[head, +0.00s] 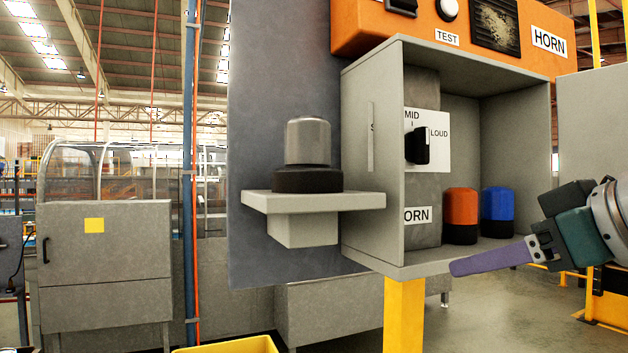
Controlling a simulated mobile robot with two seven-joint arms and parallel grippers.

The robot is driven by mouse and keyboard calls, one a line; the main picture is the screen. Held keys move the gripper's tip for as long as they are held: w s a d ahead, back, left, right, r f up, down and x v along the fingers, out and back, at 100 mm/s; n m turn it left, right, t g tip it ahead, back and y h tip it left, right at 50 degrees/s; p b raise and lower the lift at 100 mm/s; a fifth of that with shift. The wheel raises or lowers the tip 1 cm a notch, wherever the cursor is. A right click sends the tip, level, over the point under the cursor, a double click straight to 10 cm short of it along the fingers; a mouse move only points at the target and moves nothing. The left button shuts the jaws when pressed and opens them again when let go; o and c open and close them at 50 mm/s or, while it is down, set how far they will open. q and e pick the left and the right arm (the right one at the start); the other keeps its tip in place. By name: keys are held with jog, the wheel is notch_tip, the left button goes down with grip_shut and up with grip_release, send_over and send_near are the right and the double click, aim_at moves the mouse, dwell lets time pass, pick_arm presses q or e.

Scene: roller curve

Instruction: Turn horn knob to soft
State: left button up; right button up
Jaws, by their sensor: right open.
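The horn knob (417,146) is a black knob on a white dial plate (436,122) inside an open grey box (375,225). The plate reads MID at the top and LOUD at the right; a soft mark is not readable, as the box's left wall hides that side. The knob's bulk lies toward the LOUD side, but its exact pointing is unclear. My right gripper (456,268), with purple fingers, is open and empty. It is below and right of the knob, by the box's lower front edge, touching nothing I can make out. My left gripper is not in view.
An orange jar (461,215) and a blue jar (497,205) stand on the box floor right of the knob. A grey-capped cylinder (308,143) stands on a shelf (345,200) at left. The box front is open.

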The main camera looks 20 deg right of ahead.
aim_at(427, 144)
pick_arm(q)
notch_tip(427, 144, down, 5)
jog(key=b, duration=0.3)
pick_arm(e)
jog(key=w+d+r+t, duration=0.25)
jog(key=r+t, duration=0.25)
jog(key=r, duration=0.8)
jog(key=shift+y, duration=0.4)
jog(key=w+p, duration=0.4)
jog(key=w, duration=0.1)
jog(key=w+r+p, duration=0.1)
jog(key=w+p, duration=0.1)
jog(key=shift+w+a+p, duration=0.1)
jog(key=shift+w+p, duration=0.25)
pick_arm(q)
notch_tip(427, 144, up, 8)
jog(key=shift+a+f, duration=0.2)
pick_arm(e)
jog(key=shift+w+f, duration=0.25)
jog(key=shift+w, duration=0.3)
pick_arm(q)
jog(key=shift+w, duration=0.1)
pick_arm(e)
grip_shut()
